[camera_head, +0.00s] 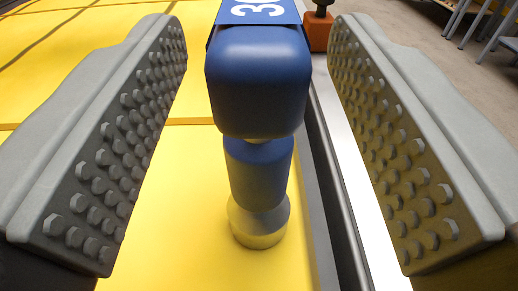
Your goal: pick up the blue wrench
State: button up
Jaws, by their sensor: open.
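A blue rounded block (258,80) sits between the two jaws of my gripper (258,50), near the middle of the view. Below it are a blue cylinder (257,172) and a pale metal round foot (256,225) over the yellow surface. I cannot tell from this view whether this blue thing is the wrench; no plain wrench shape shows. My gripper is open, with a studded grey jaw on each side of the block. Clear gaps show between the block and both jaws.
The yellow surface (165,210) spreads left. A metal rail (345,180) runs along its right edge. An orange block with a dark knob (319,32) stands at the back right.

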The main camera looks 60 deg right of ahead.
jog(key=x, duration=0.3)
jog(key=shift+d+f, duration=0.1)
grip_shut()
jog(key=shift+r, duration=0.65)
notch_tip(320, 180, up, 2)
jog(key=shift+r, duration=0.25)
jog(key=v, duration=1.8)
